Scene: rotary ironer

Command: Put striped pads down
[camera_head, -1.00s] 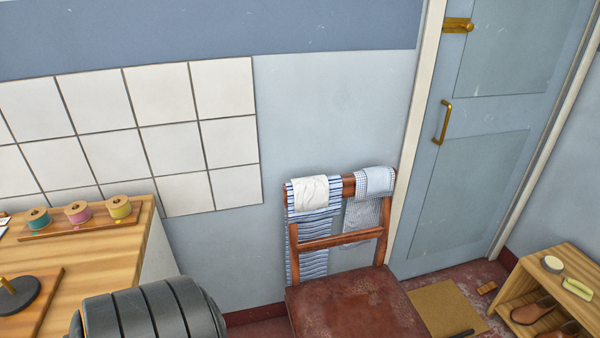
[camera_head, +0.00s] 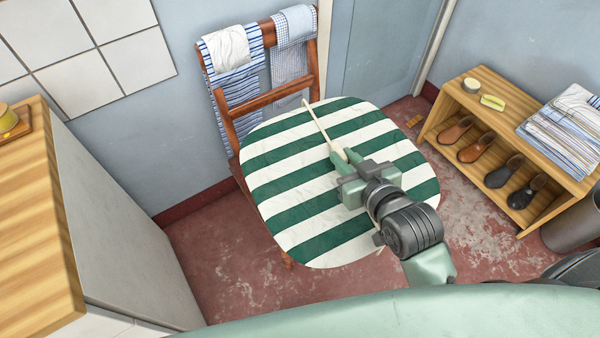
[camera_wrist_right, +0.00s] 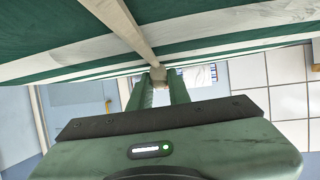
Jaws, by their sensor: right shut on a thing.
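One round pad (camera_head: 285,165) with green and white stripes is in the middle of the head view, in front of the wooden chair (camera_head: 266,97) and hiding its seat. A narrow cream strip (camera_head: 319,123) runs across the pad's face. My right gripper (camera_head: 345,157) is over the pad and shut on this strip. In the right wrist view, the strip (camera_wrist_right: 128,25) leads into the fingertips (camera_wrist_right: 158,78), with the striped pad (camera_wrist_right: 55,50) close by. I cannot tell whether the pad touches the seat. My left gripper is not in view.
Cloths (camera_head: 232,60) hang on the chair back. A wooden shoe rack (camera_head: 455,92) at the right holds shoes, with folded striped cloths (camera_head: 570,130) on top. A wooden-topped counter (camera_head: 40,215) stands at the left. Red floor (camera_head: 225,240) is open between counter and chair.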

